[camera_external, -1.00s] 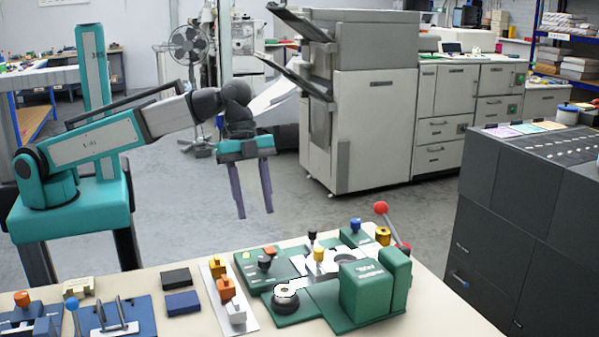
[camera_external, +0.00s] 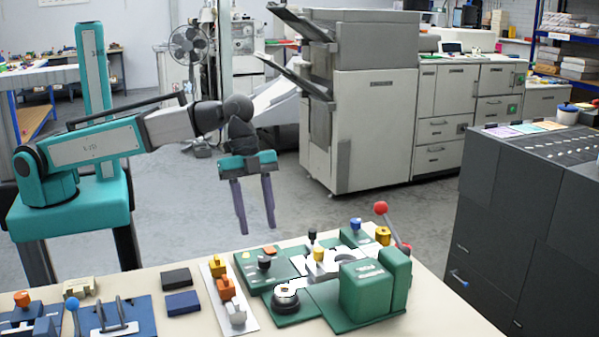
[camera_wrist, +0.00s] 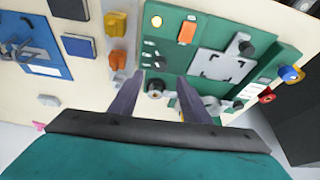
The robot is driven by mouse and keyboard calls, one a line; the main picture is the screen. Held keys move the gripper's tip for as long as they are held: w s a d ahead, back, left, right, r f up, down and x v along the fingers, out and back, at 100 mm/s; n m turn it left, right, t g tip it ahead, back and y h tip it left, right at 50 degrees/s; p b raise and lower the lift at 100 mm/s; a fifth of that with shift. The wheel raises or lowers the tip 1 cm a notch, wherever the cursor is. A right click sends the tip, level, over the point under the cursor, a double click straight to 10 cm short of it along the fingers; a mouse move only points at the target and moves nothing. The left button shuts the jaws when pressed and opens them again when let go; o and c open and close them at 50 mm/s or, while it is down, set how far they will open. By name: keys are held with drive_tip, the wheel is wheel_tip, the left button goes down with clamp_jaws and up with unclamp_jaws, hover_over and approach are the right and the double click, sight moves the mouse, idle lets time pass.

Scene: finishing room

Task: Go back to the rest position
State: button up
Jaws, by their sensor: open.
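My gripper (camera_external: 256,233) hangs from my teal arm with its two purple fingers pointing down, apart and with nothing between them. In the external view it is above and behind the far edge of the beige table (camera_external: 395,322). The wrist view shows the open fingers (camera_wrist: 155,95) over the table, with the green fixture (camera_wrist: 270,45) beyond them. No object is held.
The green fixture (camera_external: 375,290) with a red-knobbed lever (camera_external: 381,208) stands on the table. Left of it are a white strip with orange and yellow pieces (camera_external: 226,288), dark blocks (camera_external: 177,278) and a blue fixture (camera_external: 120,315). A dark cabinet (camera_external: 520,230) stands at right.

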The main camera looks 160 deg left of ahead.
sight(264, 258)
drive_tip(key=shift+p+x, duration=0.7)
drive_tip(key=shift+x, duration=3.2)
drive_tip(key=shift+d+n+y, duration=0.1)
drive_tip(key=shift+n+y, duration=0.2)
drive_tip(key=shift+n, duration=0.4)
drive_tip(key=shift+n+y, duration=0.3)
drive_tip(key=shift+n, duration=0.5)
drive_tip(key=shift+n, duration=0.5)
drive_tip(key=shift+c, duration=0.4)
